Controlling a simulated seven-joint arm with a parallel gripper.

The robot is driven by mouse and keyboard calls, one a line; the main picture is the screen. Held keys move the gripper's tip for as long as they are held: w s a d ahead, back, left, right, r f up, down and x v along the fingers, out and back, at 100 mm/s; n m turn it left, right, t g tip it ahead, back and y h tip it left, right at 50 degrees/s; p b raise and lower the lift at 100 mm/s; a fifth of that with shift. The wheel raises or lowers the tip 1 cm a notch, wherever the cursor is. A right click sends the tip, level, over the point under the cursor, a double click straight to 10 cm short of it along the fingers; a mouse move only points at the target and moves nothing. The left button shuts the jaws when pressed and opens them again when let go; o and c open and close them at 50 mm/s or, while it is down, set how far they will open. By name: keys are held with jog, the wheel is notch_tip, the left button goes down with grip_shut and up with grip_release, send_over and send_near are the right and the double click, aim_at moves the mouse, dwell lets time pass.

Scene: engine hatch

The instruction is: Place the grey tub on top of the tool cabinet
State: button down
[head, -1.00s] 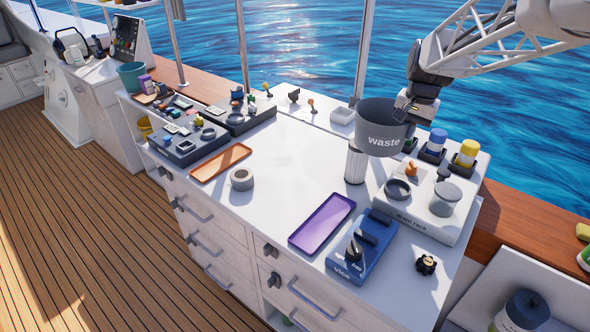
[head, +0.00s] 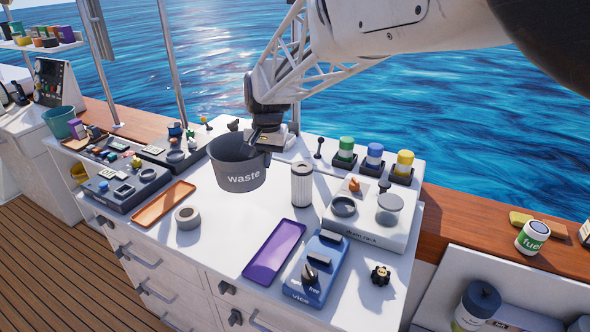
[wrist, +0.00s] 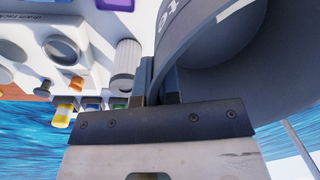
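The grey tub (head: 238,172), marked "waste", hangs upright from my gripper (head: 262,143). My gripper is shut on the tub's rim at its right side. In the wrist view the tub (wrist: 235,60) fills the upper right, with its wall between the fingers (wrist: 160,85). In the head view the tub appears over the white top of the tool cabinet (head: 215,240), behind the grey ring and the orange tray. Whether its base touches the top I cannot tell.
A white ribbed cylinder (head: 301,185) stands right of the tub. An orange tray (head: 163,205), a grey ring (head: 187,217), a purple tray (head: 274,252) and a blue vice block (head: 317,268) lie in front. A drain rack (head: 370,220) is at right.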

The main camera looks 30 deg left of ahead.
notch_tip(320, 180, down, 10)
jog(key=shift+f, duration=0.25)
jog(key=shift+w, duration=0.15)
jog(key=w+a+f, duration=0.1)
jog(key=w+a, duration=0.9)
jog(key=shift+w+a+f, duration=0.15)
jog(key=shift+w+a, duration=0.05)
jog(key=shift+a, duration=0.15)
dwell(0.4)
jog(key=shift+w+a+f, duration=0.15)
jog(key=shift+f, duration=0.75)
jog(key=shift+w+a+f, duration=0.15)
jog(key=shift+f, duration=0.75)
jog(key=shift+f, duration=0.15)
